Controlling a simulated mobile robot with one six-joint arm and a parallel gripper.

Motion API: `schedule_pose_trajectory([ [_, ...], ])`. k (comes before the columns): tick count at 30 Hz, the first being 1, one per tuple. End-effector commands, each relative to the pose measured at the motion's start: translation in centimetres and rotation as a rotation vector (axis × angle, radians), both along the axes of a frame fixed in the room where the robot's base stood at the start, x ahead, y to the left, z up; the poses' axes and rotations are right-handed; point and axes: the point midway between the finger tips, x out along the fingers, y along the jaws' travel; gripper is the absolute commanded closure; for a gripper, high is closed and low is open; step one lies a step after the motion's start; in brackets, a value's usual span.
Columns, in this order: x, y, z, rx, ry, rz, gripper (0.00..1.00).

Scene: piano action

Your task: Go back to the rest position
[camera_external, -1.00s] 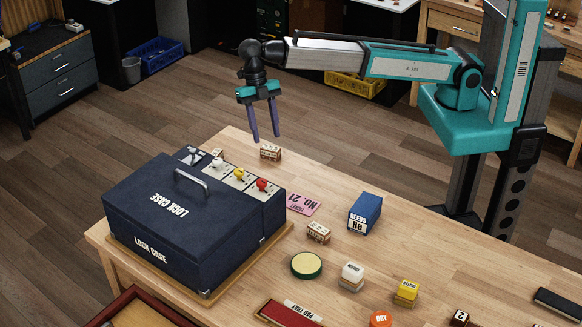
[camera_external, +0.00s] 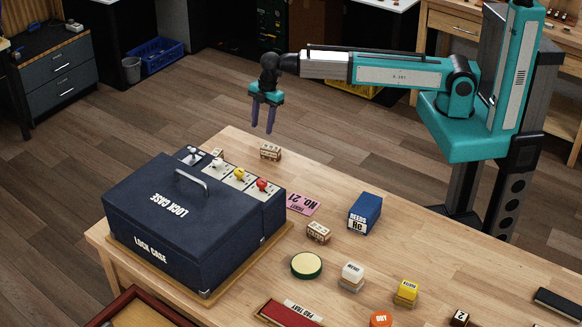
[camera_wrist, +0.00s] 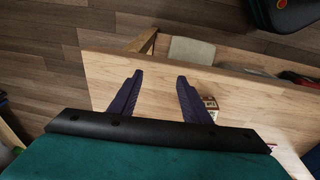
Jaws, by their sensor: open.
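My gripper (camera_external: 263,131) has two purple fingers that point down, apart and with nothing between them. It hangs in the air above the far edge of the wooden table (camera_external: 340,257), over a small wooden block with dark marks (camera_external: 270,152). In the wrist view my gripper (camera_wrist: 157,82) is also open, with bare tabletop (camera_wrist: 245,95) beyond its fingers. A wooden block (camera_wrist: 211,104) shows partly behind the right finger there.
The dark blue lock case (camera_external: 165,232) with a handle and coloured levers stands at the table's left. A blue reeds box (camera_external: 365,213), a pink ticket (camera_external: 296,203), a round green-rimmed pad (camera_external: 306,265) and several small blocks lie on the table. The air around my gripper is clear.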

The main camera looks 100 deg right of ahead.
Motion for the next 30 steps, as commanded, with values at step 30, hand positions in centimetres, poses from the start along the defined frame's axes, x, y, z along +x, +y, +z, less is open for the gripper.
schedule_pose_trajectory([
  [30, -15.9, 5.8, -22.5, -0.008, 0.260, -0.456, 0.57],
])
